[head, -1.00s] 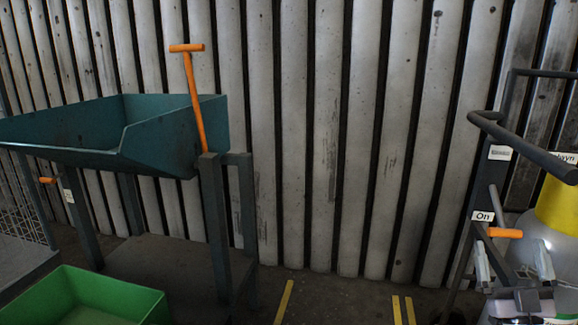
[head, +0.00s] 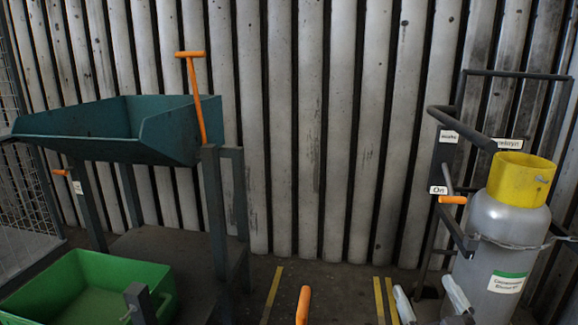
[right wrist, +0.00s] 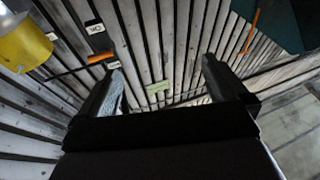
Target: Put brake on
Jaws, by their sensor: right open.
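A short orange lever handle (head: 453,200) sticks out beside a white "On" label (head: 438,190) on the dark frame of the gas-bottle trolley at right. The lever also shows in the right wrist view (right wrist: 100,58), left of centre, near its label (right wrist: 93,27). My right gripper (head: 430,297) is low at the bottom right of the head view, below the lever and apart from it. In the right wrist view its fingers (right wrist: 163,68) are spread with nothing between them. Another orange handle (head: 303,305) stands at the bottom edge; its base is cut off. My left gripper is not visible.
A grey gas bottle with a yellow collar (head: 520,180) stands right of the lever. A teal hopper (head: 175,135) with a tall orange T-handle (head: 193,95) is at left, above a green bin (head: 90,285).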

